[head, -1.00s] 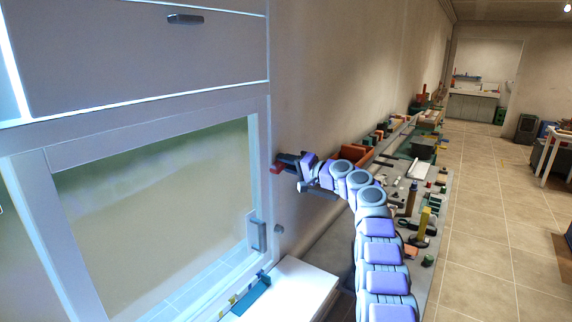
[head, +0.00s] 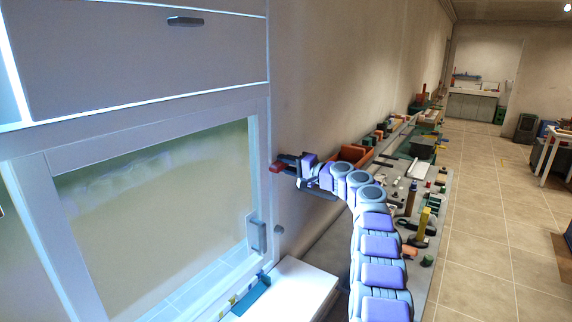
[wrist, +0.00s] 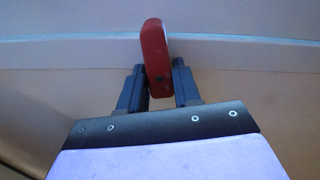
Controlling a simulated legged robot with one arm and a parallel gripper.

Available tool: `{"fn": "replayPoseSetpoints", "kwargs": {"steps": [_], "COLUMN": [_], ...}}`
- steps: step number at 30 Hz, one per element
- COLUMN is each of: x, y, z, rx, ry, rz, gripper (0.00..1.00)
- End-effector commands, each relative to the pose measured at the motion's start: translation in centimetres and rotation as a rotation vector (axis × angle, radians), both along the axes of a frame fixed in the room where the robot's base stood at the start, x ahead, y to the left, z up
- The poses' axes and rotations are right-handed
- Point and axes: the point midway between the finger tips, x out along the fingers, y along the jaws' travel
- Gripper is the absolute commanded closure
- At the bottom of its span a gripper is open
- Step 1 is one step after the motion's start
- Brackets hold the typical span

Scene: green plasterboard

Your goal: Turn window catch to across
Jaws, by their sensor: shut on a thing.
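The red window catch (head: 277,167) is on the right side of the window frame (head: 264,150). In the wrist view the catch (wrist: 155,58) is a red bar with a rounded end, close to upright in the picture and leaning slightly. My gripper (head: 288,163) reaches it from the right. In the wrist view the two dark fingers of my gripper (wrist: 157,82) stand on either side of the catch's lower part, shut on it. The catch's pivot cannot be made out.
A grey handle (head: 256,235) sits lower on the window frame. A white surface (head: 290,288) with a blue item (head: 250,296) lies below. A cluttered bench (head: 440,185) with an orange bin (head: 355,155) runs along the wall at right. The tiled floor is open.

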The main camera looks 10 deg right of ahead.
Motion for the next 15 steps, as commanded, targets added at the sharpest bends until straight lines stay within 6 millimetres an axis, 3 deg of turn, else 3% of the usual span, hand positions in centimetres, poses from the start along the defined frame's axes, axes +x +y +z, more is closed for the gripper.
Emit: {"fn": "replayPoseSetpoints", "kwargs": {"steps": [15], "x": [0.03], "y": [-0.03], "z": [-0.32], "rx": [0.140], "ry": [0.153], "rz": [-0.002], "gripper": [0.98]}}
